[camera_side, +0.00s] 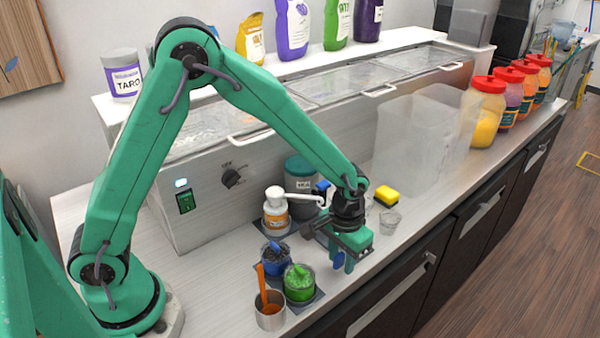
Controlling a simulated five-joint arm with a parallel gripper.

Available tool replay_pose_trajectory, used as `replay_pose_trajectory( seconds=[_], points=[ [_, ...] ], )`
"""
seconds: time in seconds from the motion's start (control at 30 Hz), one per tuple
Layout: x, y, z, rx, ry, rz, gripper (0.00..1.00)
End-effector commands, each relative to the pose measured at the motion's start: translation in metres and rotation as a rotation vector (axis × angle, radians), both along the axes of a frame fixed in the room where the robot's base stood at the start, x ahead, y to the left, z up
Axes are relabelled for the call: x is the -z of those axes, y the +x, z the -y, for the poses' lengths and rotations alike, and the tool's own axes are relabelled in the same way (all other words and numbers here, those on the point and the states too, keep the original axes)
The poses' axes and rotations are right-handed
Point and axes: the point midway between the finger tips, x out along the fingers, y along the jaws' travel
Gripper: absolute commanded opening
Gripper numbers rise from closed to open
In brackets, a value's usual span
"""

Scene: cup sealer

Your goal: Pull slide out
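My green arm reaches across the counter from the left. My gripper (344,262) hangs low over the counter's front part, to the right of the small containers. Its fingertips are small in this view, with a blue piece at one of them, and I cannot tell whether they are open or shut. No slide or cup sealer can be made out for sure. A steel machine (215,208) with a dial, a green switch and glass lids stands along the back of the counter.
Beside my gripper stand a white-and-orange pump bottle (276,215), a blue-topped container (275,255), a green-filled cup (300,284) and a metal cup (269,311).

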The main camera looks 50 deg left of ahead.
Motion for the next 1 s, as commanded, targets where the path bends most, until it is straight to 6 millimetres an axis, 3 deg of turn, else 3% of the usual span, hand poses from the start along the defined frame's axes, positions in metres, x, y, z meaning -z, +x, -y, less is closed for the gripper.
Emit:
replay_pose_trajectory(
  seconds=[0.43, 1.0],
  points=[
    [-0.009, 0.000, -0.002, -0.003, 0.000, 0.000, 0.34],
    [-0.073, 0.000, -0.001, -0.001, 0.000, 0.000, 0.34]
  ],
)
